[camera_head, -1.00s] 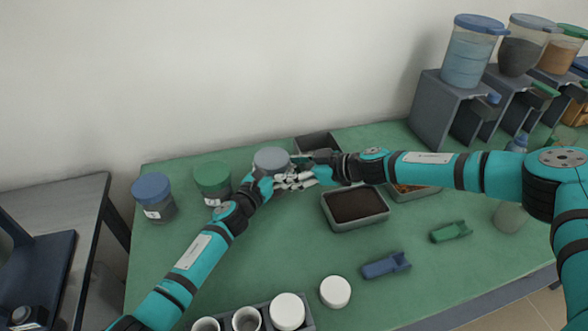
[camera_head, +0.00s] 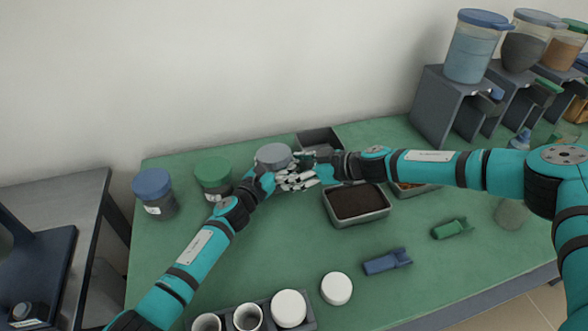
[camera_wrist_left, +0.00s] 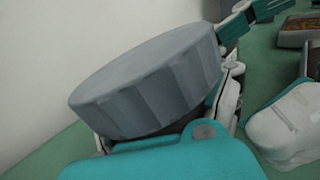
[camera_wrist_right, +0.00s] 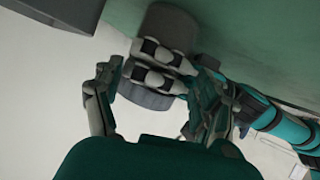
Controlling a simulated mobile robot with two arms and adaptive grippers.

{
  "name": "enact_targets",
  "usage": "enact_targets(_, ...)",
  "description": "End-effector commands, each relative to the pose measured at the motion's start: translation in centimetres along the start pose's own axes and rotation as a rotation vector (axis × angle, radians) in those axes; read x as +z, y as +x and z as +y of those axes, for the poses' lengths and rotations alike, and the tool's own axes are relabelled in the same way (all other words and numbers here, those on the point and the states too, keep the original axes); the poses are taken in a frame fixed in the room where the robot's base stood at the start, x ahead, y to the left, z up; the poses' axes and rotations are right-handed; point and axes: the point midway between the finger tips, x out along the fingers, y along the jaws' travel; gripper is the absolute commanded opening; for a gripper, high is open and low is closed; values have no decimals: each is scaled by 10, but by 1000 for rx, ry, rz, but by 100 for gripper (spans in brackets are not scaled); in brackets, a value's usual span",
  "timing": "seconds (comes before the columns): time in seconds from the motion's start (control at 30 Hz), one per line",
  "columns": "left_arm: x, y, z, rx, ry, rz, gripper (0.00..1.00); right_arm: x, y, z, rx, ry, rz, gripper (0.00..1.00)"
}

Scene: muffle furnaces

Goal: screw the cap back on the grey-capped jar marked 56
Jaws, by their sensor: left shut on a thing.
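The grey-capped jar (camera_head: 274,154) is at the back of the green table, its cap on top. The cap fills the middle of the left wrist view (camera_wrist_left: 150,85) and looks tilted there. My left gripper (camera_head: 268,178) is shut on the jar below the cap and hides most of its body. The mark 56 is not visible. My right gripper (camera_head: 303,157) is just right of the cap. In the right wrist view its fingers (camera_wrist_right: 155,88) are spread to either side of the jar and left gripper, apparently without touching the cap.
A green-capped jar (camera_head: 213,171) and a blue-capped jar (camera_head: 152,184) stand to the left. A dark-filled tray (camera_head: 357,203) and an empty dark box (camera_head: 319,140) are close to my right gripper. Scoops (camera_head: 387,262) and a white lid (camera_head: 336,288) lie in front.

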Motion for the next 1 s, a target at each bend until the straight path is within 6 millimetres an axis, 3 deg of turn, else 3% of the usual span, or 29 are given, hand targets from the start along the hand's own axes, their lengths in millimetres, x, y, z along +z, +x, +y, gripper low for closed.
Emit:
enact_targets(0.23,-1,0,1,3,0,3,4,-1,-31,1,0,-1,1,70)
enact_targets(0.57,-1,0,2,3,0,3,4,0,-37,1,1,-1,0,70)
enact_targets(1.0,-2,-1,2,4,0,3,4,0,-37,1,2,0,-1,15)
